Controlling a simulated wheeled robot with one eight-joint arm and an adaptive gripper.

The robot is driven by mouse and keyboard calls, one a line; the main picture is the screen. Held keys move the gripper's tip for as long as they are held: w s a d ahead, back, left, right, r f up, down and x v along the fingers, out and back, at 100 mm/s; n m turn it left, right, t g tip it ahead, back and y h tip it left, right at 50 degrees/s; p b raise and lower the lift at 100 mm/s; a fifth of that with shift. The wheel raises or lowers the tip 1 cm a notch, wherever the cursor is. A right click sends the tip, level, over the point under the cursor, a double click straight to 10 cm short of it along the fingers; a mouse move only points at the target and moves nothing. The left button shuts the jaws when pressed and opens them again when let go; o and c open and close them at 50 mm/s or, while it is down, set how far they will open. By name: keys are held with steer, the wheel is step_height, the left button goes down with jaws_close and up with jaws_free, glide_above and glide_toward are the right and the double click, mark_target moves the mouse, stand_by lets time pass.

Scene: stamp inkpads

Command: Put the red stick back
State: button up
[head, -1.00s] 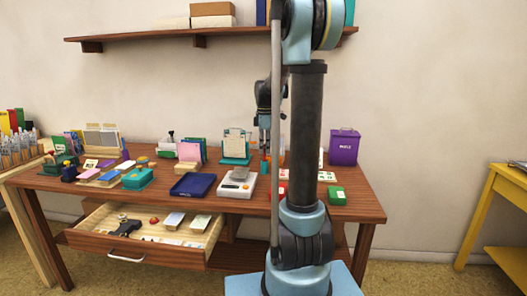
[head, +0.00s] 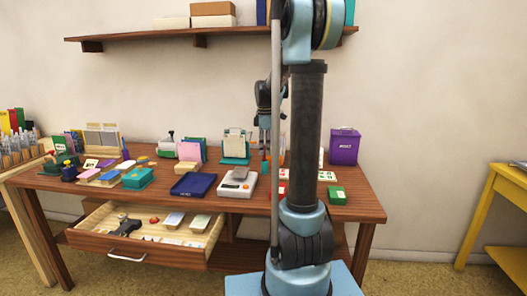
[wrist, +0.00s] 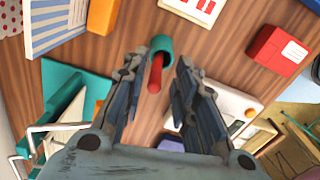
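In the wrist view a red stick (wrist: 155,74) pokes out of a short teal cylinder (wrist: 161,46) on the wooden table. My gripper (wrist: 158,66) is open, with one finger on each side of the stick. Gaps show between the stick and both fingers, so it looks ungripped. In the head view my gripper hangs over the back of the table, mostly hidden beside my own arm column, and the stick cannot be made out there.
A white scale (head: 237,186) and a dark blue tray (head: 194,184) lie on the table (head: 160,203). A purple box (head: 344,147) stands at the back right. An open drawer (head: 125,254) juts out in front. In the wrist view a red box (wrist: 277,50) lies to the right.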

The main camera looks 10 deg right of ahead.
step_height(320, 180, up, 12)
steer(key=shift+f, duration=0.2)
steer(key=shift+s, duration=0.1)
stand_by(0.4)
